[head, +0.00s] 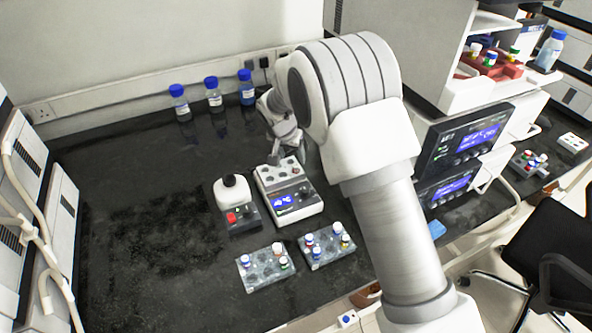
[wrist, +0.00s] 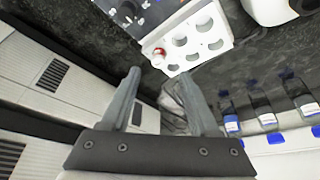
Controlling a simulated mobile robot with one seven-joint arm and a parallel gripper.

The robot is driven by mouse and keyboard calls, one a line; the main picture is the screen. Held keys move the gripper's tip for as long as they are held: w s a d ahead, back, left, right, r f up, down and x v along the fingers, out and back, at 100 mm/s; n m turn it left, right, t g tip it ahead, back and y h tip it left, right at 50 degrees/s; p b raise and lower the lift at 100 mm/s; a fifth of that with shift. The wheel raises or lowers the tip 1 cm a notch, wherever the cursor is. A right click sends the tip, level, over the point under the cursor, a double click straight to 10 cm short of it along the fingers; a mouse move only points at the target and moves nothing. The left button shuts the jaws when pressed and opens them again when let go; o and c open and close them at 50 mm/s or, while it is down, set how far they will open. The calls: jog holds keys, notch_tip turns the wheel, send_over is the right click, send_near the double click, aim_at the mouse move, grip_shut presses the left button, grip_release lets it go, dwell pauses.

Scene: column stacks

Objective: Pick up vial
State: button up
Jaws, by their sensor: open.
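A vial with a red top (wrist: 159,54) stands in a corner hole of a white block with round wells (wrist: 212,45) in the wrist view. My gripper (wrist: 158,75) is open and empty, its fingertips just short of that vial in the picture. In the head view my gripper (head: 284,150) hangs at the back edge of the white block device (head: 292,206), and my arm hides part of that spot. Other small capped vials stand in a left grey rack (head: 262,283) and a right grey rack (head: 330,258).
A small mixer with a dark top (head: 240,216) stands left of the block device. Several blue-capped bottles (head: 213,97) line the back wall. Display units (head: 465,145) stand to the right. The left of the dark bench (head: 130,200) is clear.

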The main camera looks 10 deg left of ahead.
aim_at(296, 165)
jog(key=shift+x, duration=3.15)
jog(key=shift+d, duration=0.15)
grip_shut()
